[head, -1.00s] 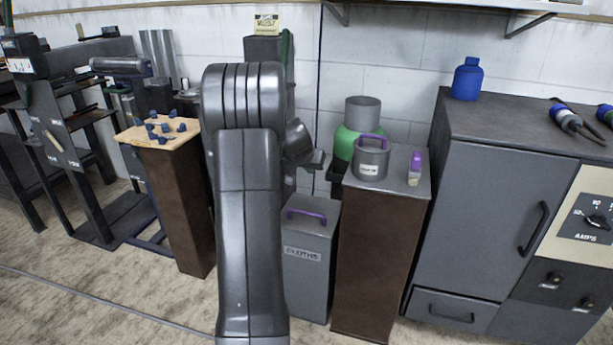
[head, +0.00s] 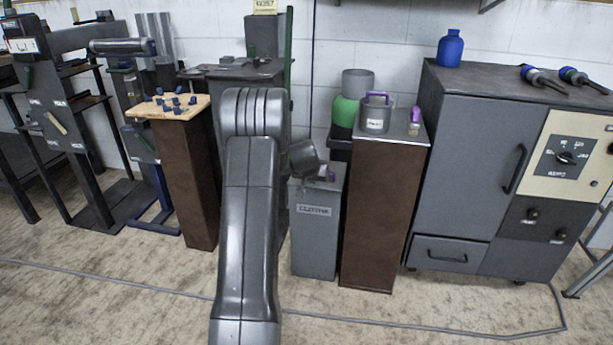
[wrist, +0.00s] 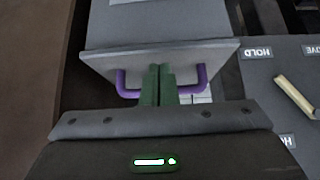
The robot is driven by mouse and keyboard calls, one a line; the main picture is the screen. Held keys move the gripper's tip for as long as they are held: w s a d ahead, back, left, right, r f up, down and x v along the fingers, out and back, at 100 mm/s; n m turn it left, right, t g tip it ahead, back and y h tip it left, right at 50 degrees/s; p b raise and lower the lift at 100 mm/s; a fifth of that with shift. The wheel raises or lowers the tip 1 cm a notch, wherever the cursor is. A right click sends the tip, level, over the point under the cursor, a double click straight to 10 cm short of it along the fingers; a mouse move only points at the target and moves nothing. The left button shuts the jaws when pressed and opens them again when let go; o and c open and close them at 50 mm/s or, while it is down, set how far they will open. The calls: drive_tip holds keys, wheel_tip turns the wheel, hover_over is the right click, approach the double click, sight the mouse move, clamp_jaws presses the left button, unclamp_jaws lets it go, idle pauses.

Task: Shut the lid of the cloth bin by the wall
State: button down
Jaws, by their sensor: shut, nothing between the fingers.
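The grey cloth bin (head: 315,235), with a label on its front, stands by the wall, left of a brown pedestal. Its grey lid (wrist: 160,52) lies across the top in the wrist view; it looks about flat, but I cannot tell whether a small gap is left. A purple handle (wrist: 203,78) stands on the lid and is partly hidden by my fingers. My gripper (wrist: 160,70) is shut and empty, its green fingers in front of the handle's middle, over the lid. I cannot tell whether they touch it. In the head view my wrist hides part of the bin top.
The brown pedestal (head: 375,215) close on the right bears a grey pot (head: 375,118) and a small purple-topped item (head: 414,124). A green cylinder (head: 344,112) stands behind. A grey cabinet (head: 470,150) is at right. A cable (head: 400,324) crosses the open floor.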

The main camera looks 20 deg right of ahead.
drive_tip(key=shift+s+a+f, duration=0.1)
drive_tip(key=shift+f, duration=0.6)
wheel_tip(320, 180, up, 5)
drive_tip(key=p, duration=0.2)
drive_tip(key=s+a+f+b, duration=0.4)
drive_tip(key=s+a, duration=0.1)
drive_tip(key=s, duration=0.3)
drive_tip(key=shift+a+f, duration=0.15)
drive_tip(key=shift+f, duration=0.05)
drive_tip(key=shift+w, duration=0.1)
